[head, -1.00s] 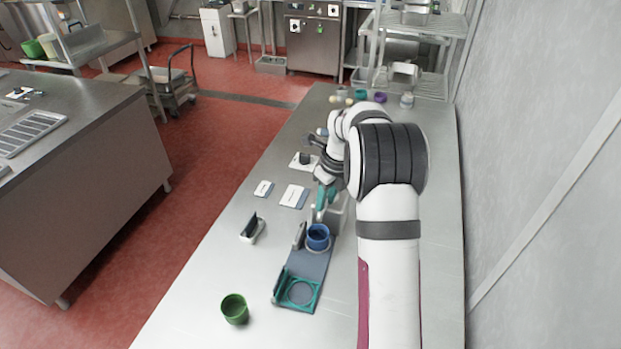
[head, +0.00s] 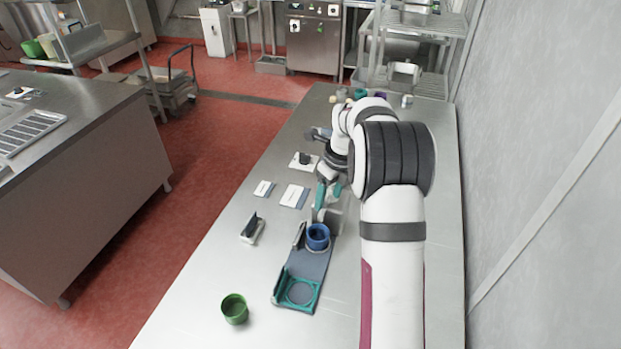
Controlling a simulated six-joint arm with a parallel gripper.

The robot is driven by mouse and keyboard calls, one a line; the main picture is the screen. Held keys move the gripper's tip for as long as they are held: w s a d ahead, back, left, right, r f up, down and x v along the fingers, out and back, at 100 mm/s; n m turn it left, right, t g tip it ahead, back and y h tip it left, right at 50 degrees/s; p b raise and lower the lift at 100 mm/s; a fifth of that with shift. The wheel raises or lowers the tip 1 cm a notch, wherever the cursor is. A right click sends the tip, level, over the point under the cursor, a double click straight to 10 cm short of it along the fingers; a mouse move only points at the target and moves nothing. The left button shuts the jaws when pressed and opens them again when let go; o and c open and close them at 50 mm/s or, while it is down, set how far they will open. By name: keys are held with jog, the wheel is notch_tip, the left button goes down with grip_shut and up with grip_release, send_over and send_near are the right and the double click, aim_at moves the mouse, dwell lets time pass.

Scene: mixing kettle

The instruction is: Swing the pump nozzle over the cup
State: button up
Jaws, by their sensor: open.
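My gripper (head: 328,194) has teal fingers, spread apart, just beyond the blue cup. A grey part (head: 327,215), perhaps the pump or its nozzle, shows just below the fingers. It is small and partly hidden by the gripper and arm, so I cannot tell its outline or whether a finger touches it. The blue cup (head: 317,238) stands upright at the far end of a grey-blue base plate (head: 313,264), close on the near side of the grey part. A green cup (head: 234,309) stands apart on the table at the near left.
A teal square frame (head: 300,293) sits at the plate's near end. A small upright device (head: 252,230), two flat cards (head: 293,196) and a white block with a dark knob (head: 303,160) lie on the left of the steel table (head: 210,270). The near left table is mostly clear.

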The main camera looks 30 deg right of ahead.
notch_tip(320, 180, up, 13)
jog(key=shift+f, duration=0.2)
dwell(0.5)
